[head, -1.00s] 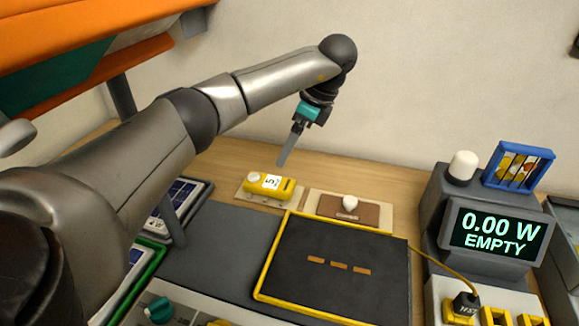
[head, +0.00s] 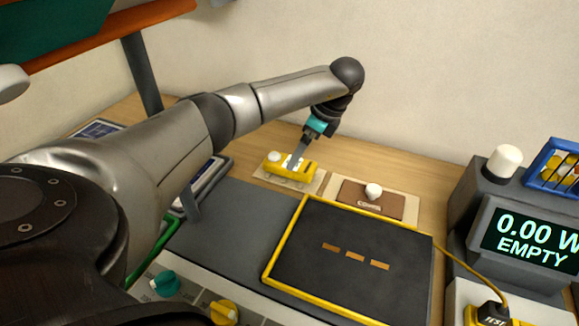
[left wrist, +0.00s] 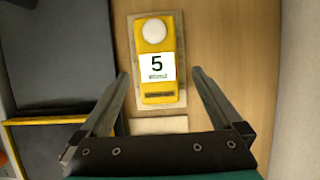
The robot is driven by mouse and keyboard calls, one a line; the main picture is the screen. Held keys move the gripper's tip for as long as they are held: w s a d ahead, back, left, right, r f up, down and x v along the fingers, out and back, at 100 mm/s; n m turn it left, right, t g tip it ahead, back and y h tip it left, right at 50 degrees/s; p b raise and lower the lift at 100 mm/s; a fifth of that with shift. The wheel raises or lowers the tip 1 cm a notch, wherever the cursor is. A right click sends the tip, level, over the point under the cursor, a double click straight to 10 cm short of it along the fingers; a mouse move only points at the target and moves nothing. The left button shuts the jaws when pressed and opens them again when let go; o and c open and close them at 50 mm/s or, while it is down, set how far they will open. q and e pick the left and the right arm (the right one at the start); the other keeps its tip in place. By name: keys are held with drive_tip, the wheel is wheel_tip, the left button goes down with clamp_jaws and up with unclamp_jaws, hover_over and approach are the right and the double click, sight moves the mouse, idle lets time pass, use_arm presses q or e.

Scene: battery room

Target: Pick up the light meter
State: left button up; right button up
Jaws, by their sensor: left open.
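The light meter is a yellow block with a white dome and a label reading 5. It lies on a pale pad in the left wrist view (left wrist: 157,60), and it shows at the back of the bench in the head view (head: 278,164). My left gripper (head: 294,164) is above the meter, pointing down. In the left wrist view my left gripper (left wrist: 158,73) is open, with one finger on each side of the meter's lower half and a gap on both sides. In the head view the fingers hide part of the meter. My right gripper is not in view.
A brown block with a white knob (head: 373,192) sits on a pad right of the meter. A black panel with a yellow frame (head: 350,255) lies in front. A grey display unit (head: 520,235) reads 0.00 W EMPTY at right. A wall stands behind the bench.

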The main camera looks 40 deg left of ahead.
use_arm(q)
drive_tip(key=x, duration=0.4)
drive_tip(key=shift+s+a, duration=0.25)
drive_tip(key=shift+c, duration=0.2)
drive_tip(key=c, duration=1.4)
